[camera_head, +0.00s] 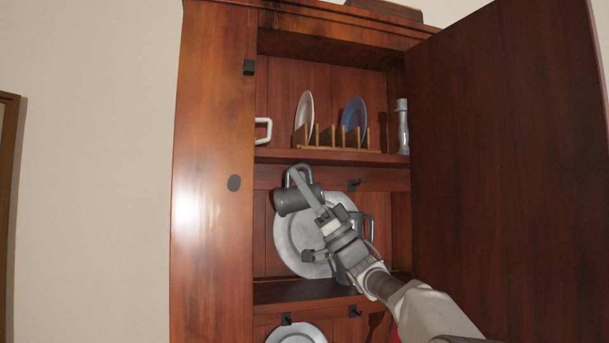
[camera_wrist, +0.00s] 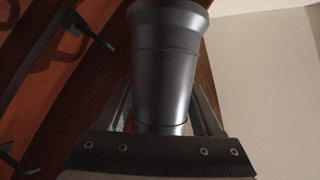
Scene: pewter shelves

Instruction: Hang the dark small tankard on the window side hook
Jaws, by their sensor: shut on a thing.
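The dark small tankard (camera_head: 291,201) is in my gripper (camera_head: 307,192), tilted on its side in front of the upper rail, below the plate-rack shelf. In the wrist view the tankard (camera_wrist: 165,65) stands between both fingers. My gripper is shut on it. A dark hook (camera_head: 353,184) on the rail is to the right of the tankard and bare. Two hooks show in the wrist view, one (camera_wrist: 90,30) at upper left and one (camera_wrist: 15,160) at lower left. The rail left of the visible hook is partly hidden by the tankard and gripper, so I cannot see whether a hook is behind.
A large pewter plate (camera_head: 287,240) leans behind my arm, with another grey tankard (camera_head: 370,228) beside it. A wooden rack (camera_head: 342,146) holds plates above. The open door (camera_head: 510,170) bounds the right side, and the cabinet frame (camera_head: 212,220) the left. Lower hooks (camera_head: 286,320) are bare.

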